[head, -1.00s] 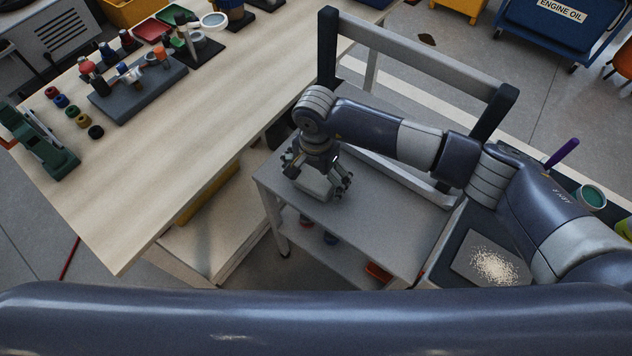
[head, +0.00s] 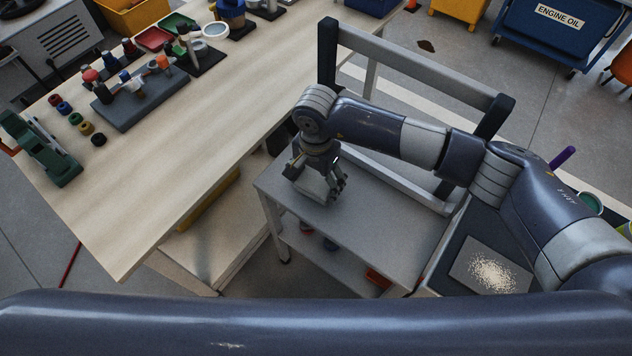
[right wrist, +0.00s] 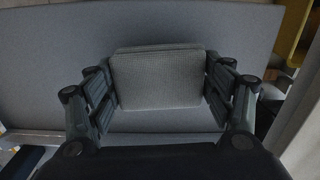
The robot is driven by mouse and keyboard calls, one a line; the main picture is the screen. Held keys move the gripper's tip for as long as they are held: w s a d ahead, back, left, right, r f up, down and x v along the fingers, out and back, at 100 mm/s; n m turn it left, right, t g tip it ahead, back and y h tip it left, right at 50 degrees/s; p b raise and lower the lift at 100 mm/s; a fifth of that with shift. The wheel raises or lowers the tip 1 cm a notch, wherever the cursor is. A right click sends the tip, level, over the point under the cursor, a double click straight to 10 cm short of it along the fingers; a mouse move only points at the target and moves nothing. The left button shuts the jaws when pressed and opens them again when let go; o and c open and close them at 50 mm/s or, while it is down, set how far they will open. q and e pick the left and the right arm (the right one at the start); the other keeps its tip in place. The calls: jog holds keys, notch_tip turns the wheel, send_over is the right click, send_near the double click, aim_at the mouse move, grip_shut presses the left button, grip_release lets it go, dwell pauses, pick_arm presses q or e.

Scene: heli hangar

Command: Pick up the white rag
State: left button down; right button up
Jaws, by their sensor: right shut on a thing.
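The white rag (right wrist: 158,78) is a folded, pale grey-white block of cloth in the right wrist view. It sits between the fingers of my right gripper (right wrist: 160,95), whose pads press against its left and right sides. In the head view the rag (head: 312,186) shows as a light patch under my right gripper (head: 317,182), at the left end of the grey cart top (head: 375,215). Whether the rag still touches the cart top I cannot tell. My left gripper is not in view; only a dark arm link of mine crosses the bottom of the head view.
A wooden workbench (head: 190,130) stands close on the left, with a green vise (head: 45,150) and a grey tool holder (head: 140,98). The cart's grey handle frame (head: 420,60) rises behind my right arm. A dark tray with pale granules (head: 493,274) lies at the right.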

jog(key=s+a+r+b, duration=0.2)
jog(key=s+a, duration=0.9)
jog(key=shift+a+r, duration=0.25)
jog(key=shift+r, duration=0.1)
jog(key=shift+s, duration=0.1)
